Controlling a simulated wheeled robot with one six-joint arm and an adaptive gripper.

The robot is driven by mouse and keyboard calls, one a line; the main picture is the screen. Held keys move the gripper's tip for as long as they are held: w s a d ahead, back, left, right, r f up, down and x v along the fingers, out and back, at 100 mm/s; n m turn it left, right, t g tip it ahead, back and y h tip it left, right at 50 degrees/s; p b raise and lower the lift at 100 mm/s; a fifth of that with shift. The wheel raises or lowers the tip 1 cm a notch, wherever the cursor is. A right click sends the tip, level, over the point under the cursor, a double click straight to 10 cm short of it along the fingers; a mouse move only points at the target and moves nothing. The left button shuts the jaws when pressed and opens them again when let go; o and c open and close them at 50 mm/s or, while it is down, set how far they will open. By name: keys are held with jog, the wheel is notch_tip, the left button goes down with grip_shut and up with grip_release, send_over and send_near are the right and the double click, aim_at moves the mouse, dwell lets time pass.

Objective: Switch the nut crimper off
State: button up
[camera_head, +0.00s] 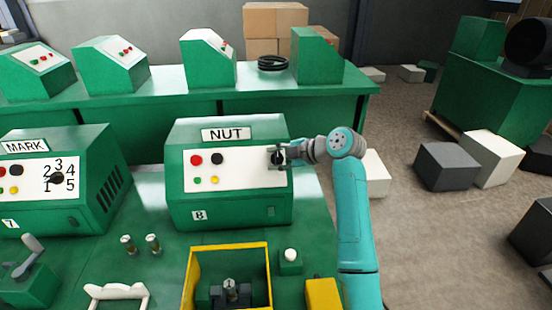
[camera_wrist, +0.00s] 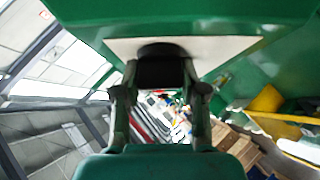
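The nut crimper (camera_head: 230,205) is a green box with a sloped white panel and a "NUT" label (camera_head: 226,134), standing on the green bench. Its panel has a red button (camera_head: 196,160), a black button (camera_head: 217,158), small green (camera_head: 196,180) and yellow (camera_head: 214,180) lamps, and a black rotary knob (camera_head: 276,158) at the right end. My gripper (camera_head: 282,157) reaches the knob from the right. In the wrist view the knob (camera_wrist: 162,70) sits between the two fingers (camera_wrist: 162,88), which close on its sides. The knob's pointer direction is hidden.
The "MARK" box (camera_head: 100,190) with a numbered dial stands to the left. A yellow-framed fixture (camera_head: 268,250), a white-topped button box (camera_head: 290,262) and a yellow block (camera_head: 323,295) are in front. More green boxes stand behind. Floor at the right has scattered blocks (camera_head: 447,166).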

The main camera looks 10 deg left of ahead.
jog(key=o, duration=0.4)
jog(key=shift+c, duration=0.2)
jog(key=shift+d, duration=0.1)
jog(key=v, duration=1.1)
jog(key=shift+s+d+r, duration=0.2)
jog(key=shift+d+r, duration=0.05)
